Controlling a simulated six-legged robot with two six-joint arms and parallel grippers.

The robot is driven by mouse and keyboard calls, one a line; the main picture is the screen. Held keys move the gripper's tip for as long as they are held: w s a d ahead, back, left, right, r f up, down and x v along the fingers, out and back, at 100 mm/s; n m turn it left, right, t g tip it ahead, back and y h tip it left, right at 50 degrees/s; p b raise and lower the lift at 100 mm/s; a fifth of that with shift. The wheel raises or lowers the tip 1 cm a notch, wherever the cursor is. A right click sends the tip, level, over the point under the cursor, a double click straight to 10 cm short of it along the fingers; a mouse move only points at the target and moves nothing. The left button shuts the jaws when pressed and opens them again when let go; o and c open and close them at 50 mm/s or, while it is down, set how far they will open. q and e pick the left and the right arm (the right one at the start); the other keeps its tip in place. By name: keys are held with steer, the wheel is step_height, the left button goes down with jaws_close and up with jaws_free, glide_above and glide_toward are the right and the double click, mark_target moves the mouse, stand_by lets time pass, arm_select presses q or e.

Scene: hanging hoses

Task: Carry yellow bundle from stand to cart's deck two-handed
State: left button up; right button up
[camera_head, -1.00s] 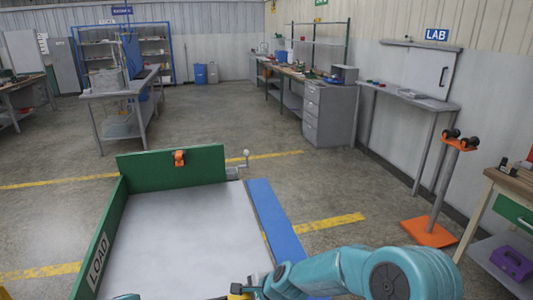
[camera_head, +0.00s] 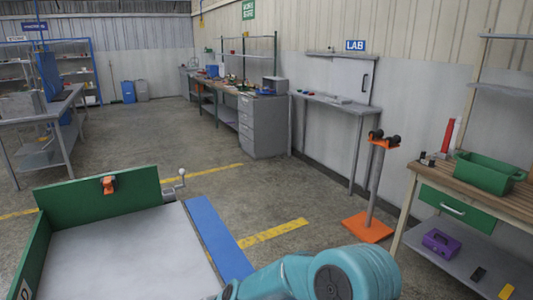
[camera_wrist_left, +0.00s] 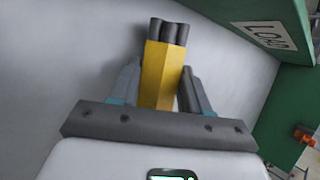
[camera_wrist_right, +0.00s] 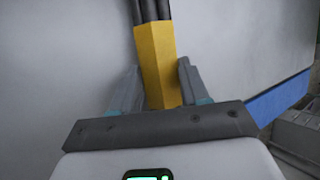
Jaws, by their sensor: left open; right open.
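The yellow bundle shows in the left wrist view (camera_wrist_left: 162,58) and in the right wrist view (camera_wrist_right: 155,48) as yellow-wrapped sections with dark hoses coming out of them. It appears to lie over the cart's pale grey deck (camera_head: 120,250); I cannot tell whether it touches. My left gripper (camera_wrist_left: 160,72) is open with a finger on either side of one yellow section. My right gripper (camera_wrist_right: 158,70) is open around another. Both grippers and the bundle are outside the head view. An orange stand (camera_head: 372,190) with black rollers on top stands at right, bare.
The cart has a green end wall (camera_head: 75,203) with an orange fitting and a crank beside it. A blue strip (camera_head: 217,235) runs along the deck's right side. A wooden workbench (camera_head: 460,185) with a green bin (camera_head: 490,175) is at right. Floor between cart and stand is clear.

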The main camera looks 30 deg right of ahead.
arm_select(q)
steer(key=shift+s+d+r, duration=0.35)
steer(key=shift+s+d, duration=0.25)
steer(key=shift+s, duration=0.1)
arm_select(e)
steer(key=shift+s+d+r, duration=0.45)
steer(key=shift+s, duration=0.1)
arm_select(q)
steer(key=shift+s+d+r, duration=0.15)
steer(key=shift+s+r, duration=0.05)
steer(key=shift+r, duration=0.5)
arm_select(e)
steer(key=shift+s+d+r, duration=0.15)
steer(key=shift+s+r, duration=0.1)
steer(key=shift+r, duration=0.5)
arm_select(q)
steer(key=shift+v, duration=1.45)
arm_select(e)
steer(key=shift+v, duration=1.35)
arm_select(q)
steer(key=o, duration=0.6)
steer(key=shift+c, duration=0.2)
arm_select(e)
steer(key=o, duration=0.6)
steer(key=shift+c, duration=0.2)
arm_select(q)
steer(key=shift+r, duration=0.1)
arm_select(e)
steer(key=shift+r, duration=0.1)
